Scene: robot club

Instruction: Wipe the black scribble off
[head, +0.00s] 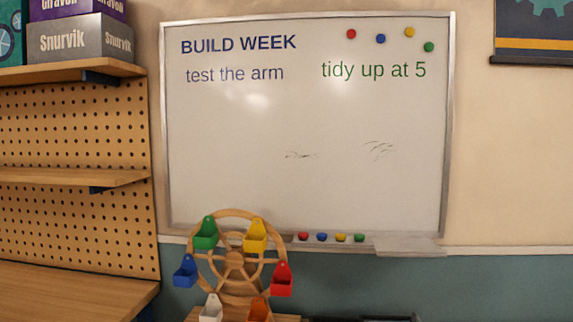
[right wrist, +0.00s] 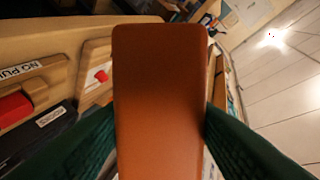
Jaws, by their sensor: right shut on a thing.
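The whiteboard (head: 300,205) hangs on the wall in the head view. Faint remains of a black scribble show as two separate patches of thin strokes, one near the middle (head: 300,155) and one to the right of it (head: 379,148). In the right wrist view my right gripper (right wrist: 160,120) is shut on an orange-brown block with rounded corners (right wrist: 160,75), one dark green finger on each side. The block hides much of what lies beyond it. Neither gripper shows in the head view, and my left gripper is in no view.
Blue writing (head: 238,45) and green writing (head: 373,70) fill the board's top, with several round magnets beside them. More magnets sit along the bottom ledge (head: 410,242). A wooden wheel with coloured buckets (head: 235,262) stands before the lower left. Pegboard shelves (head: 75,178) are at left.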

